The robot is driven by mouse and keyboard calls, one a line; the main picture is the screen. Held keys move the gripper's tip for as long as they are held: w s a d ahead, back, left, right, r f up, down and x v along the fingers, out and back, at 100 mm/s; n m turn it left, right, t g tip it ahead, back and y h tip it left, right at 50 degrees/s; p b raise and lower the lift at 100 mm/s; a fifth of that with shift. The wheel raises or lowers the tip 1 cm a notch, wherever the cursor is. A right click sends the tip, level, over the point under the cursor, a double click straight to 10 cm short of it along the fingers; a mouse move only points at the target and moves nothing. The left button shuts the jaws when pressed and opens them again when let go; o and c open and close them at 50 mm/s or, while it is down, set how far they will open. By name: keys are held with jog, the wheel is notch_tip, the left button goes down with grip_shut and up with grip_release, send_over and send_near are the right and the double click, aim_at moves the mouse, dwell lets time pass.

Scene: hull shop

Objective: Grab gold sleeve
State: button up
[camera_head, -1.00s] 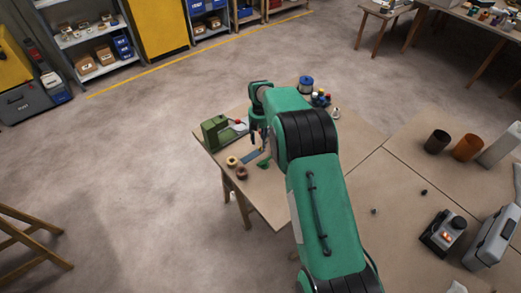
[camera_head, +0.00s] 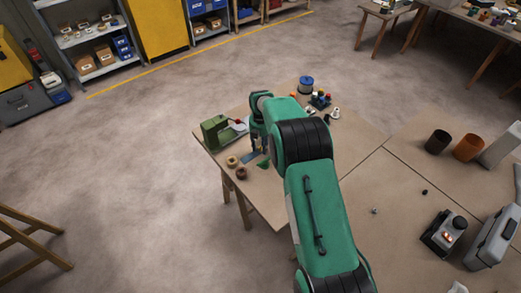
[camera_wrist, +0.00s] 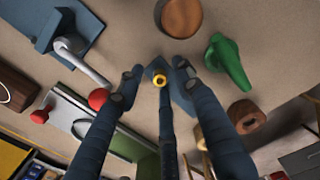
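The gold sleeve (camera_wrist: 160,80) is a small yellow ring with a dark hole, seen end-on in the wrist view. It lies between the tips of my gripper (camera_wrist: 157,76), with a finger on each side and a visible gap around it. A dark rod (camera_wrist: 167,135) runs down the picture from just below it; I cannot tell how the two are joined. In the head view my gripper (camera_head: 259,149) points down over the left table; the sleeve cannot be made out there.
A green machine (camera_head: 214,130) stands just left of my gripper. A cream ring (camera_head: 232,161), a brown ring (camera_head: 241,173) and a green piece (camera_wrist: 229,62) lie close by. A blue spool (camera_head: 306,84) stands at the far corner.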

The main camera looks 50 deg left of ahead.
dwell(0.4)
grip_shut()
jog(key=shift+r, duration=0.15)
jog(key=shift+r, duration=0.8)
notch_tip(320, 180, up, 2)
jog(key=s+d, duration=0.2)
jog(key=d, duration=0.2)
jog(key=s+d+p, duration=0.1)
jog(key=s+d, duration=0.2)
jog(key=d, duration=0.2)
jog(key=s+d+r, duration=0.1)
jog(key=s+d, duration=0.1)
jog(key=d, duration=0.3)
jog(key=shift+s, duration=0.4)
dwell(0.5)
